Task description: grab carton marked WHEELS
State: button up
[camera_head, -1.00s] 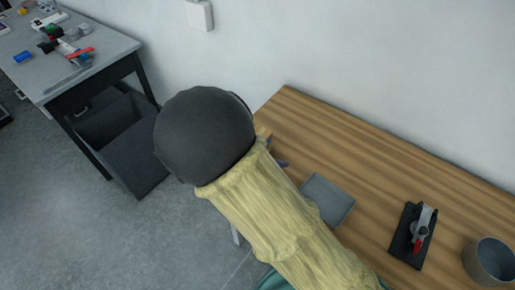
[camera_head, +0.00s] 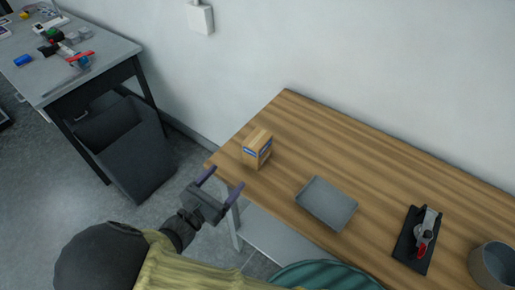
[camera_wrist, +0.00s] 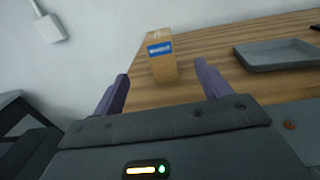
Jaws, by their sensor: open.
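A small brown carton (camera_head: 257,148) with a blue label stands upright near the left end of the wooden table (camera_head: 330,150). In the wrist view the carton (camera_wrist: 161,65) stands ahead, between the lines of my two fingers, its blue label facing me. The label's print is too small to read. My gripper (camera_head: 222,188) is open and empty, just off the table's front left edge, short of the carton and apart from it. In the wrist view my purple fingers (camera_wrist: 160,88) are spread wide.
A grey tray (camera_head: 327,203) lies right of the carton. Farther right are a black stand with a red-handled tool (camera_head: 420,238) and a grey pot (camera_head: 493,265). A dark bin (camera_head: 125,145) stands on the floor by a grey workbench (camera_head: 70,70). The wall is behind.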

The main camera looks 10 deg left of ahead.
jog(key=p, duration=0.2)
send_near(258, 141)
jog(key=w, duration=0.2)
jog(key=w+d+f, duration=0.1)
jog(key=w, duration=0.2)
jog(key=shift+w+d+f, duration=0.25)
jog(key=shift+w, duration=0.05)
jog(key=shift+p+x, duration=0.55)
jog(key=shift+x, duration=2.05)
jog(key=shift+a+r, duration=0.15)
jog(key=c, duration=1.2)
jog(key=shift+c, duration=0.2)
jog(key=shift+r, duration=0.1)
